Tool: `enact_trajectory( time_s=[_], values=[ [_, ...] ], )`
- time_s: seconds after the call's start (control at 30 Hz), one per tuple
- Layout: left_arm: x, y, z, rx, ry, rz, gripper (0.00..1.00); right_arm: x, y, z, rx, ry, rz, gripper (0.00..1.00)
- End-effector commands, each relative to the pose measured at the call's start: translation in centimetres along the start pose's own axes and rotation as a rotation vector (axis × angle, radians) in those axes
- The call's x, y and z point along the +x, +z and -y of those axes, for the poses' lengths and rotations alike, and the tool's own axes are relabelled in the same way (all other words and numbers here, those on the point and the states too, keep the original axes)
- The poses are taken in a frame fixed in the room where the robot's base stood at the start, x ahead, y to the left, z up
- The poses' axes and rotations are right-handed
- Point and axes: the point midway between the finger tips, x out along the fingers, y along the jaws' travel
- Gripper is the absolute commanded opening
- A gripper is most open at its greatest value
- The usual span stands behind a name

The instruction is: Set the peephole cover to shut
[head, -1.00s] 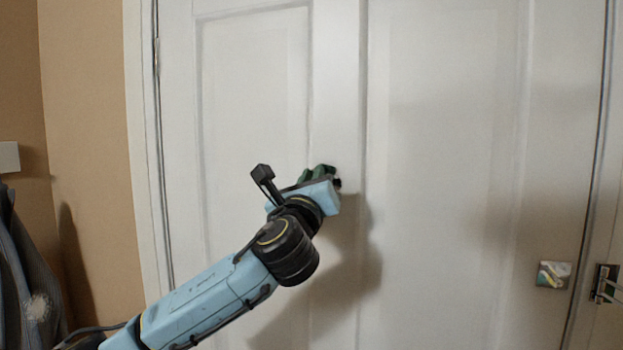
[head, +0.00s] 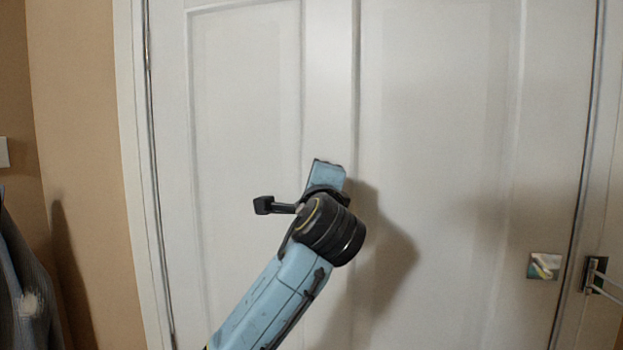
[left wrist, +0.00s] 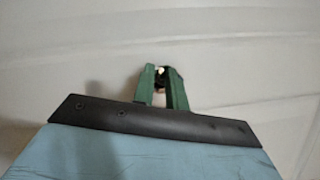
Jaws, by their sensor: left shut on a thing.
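The white panelled door (head: 440,150) fills most of the head view. My left gripper (head: 328,174) is up against its middle stile; its body hides the fingers and the peephole cover in this view. In the left wrist view, the green fingers of my left gripper (left wrist: 163,84) are close together at the door face. They are shut on a small dark piece with a bright spot, the peephole cover (left wrist: 161,71), mostly hidden between the fingertips. I cannot tell whether the cover is over the peephole. My right gripper is in neither view.
A small square plate (head: 544,266) is on the door at the lower right, with a metal latch or handle (head: 594,275) beside it. A dark garment (head: 22,280) hangs at the far left by the brown wall (head: 75,120). The door face around my gripper is clear.

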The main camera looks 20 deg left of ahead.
Motion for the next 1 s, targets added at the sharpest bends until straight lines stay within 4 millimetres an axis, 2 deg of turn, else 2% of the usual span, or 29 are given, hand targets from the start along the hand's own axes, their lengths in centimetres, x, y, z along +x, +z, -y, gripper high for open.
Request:
enact_trajectory(
  time_s=[0.5, 1.0],
  values=[
    [-0.5, -1.3, 0.2, -0.394, 0.164, -0.001, 0.00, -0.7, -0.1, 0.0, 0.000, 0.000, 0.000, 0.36],
    [-0.7, -1.6, 0.4, -0.525, 0.219, 0.000, 0.00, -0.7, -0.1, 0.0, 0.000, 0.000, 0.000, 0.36]
  ],
)
